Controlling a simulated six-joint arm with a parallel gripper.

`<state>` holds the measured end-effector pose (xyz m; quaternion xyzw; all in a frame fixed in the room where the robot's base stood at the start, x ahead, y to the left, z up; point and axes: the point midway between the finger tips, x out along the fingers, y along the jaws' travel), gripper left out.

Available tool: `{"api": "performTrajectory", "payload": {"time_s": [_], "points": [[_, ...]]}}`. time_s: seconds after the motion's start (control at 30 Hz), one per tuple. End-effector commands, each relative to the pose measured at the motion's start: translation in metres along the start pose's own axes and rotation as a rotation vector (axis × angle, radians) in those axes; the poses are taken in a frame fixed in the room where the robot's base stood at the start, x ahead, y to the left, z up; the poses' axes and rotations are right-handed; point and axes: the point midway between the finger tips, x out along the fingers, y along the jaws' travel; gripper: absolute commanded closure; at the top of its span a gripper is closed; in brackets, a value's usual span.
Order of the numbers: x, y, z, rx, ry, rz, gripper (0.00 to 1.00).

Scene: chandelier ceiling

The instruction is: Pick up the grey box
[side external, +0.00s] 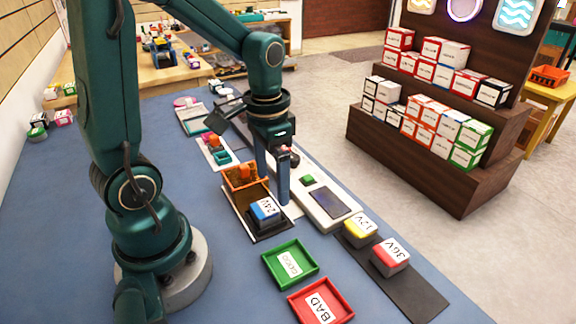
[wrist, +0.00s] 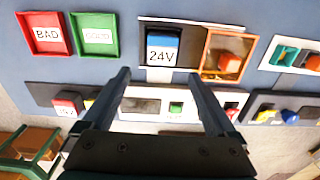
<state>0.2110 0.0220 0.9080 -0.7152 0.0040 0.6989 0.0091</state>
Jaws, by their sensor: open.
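I cannot make out a plainly grey box on the table. A blue-topped box labelled 24V (side external: 264,211) sits on a black-and-white pad, and its white label faces me in the wrist view (wrist: 162,52). My gripper (side external: 272,192) is open and points down close behind the 24V box, near the orange tray. In the wrist view its spread fingertips (wrist: 159,77) are empty, with the 24V box beyond the gap. A yellow-and-white 12V box (side external: 360,228) and a red-and-white 36V box (side external: 390,257) stand on a dark mat.
A green tray (side external: 270,270) and a red BAD tray (side external: 298,308) lie in front. The orange tray (side external: 231,183) holds an orange block. A white device with a screen (side external: 322,210) lies right of my gripper. Boxes fill the dark shelf (side external: 395,140).

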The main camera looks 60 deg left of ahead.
Motion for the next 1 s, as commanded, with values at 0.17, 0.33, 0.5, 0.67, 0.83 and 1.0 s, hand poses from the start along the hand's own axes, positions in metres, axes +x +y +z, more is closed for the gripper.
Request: {"api": "performTrajectory", "payload": {"time_s": [0.17,0.33,0.5,0.67,0.83,1.0], "points": [[0.014,-0.003,0.004,-0.020,-0.029,0.009,0.07],[0.034,-0.002,0.005,-0.019,-0.031,0.009,0.07],[0.050,-0.002,0.005,-0.018,-0.028,0.008,0.07],[0.056,-0.002,0.005,-0.018,-0.025,0.007,0.07],[0.056,-0.002,0.004,-0.018,-0.024,0.006,0.07],[0.056,-0.002,0.004,-0.018,-0.023,0.006,0.53]]}}
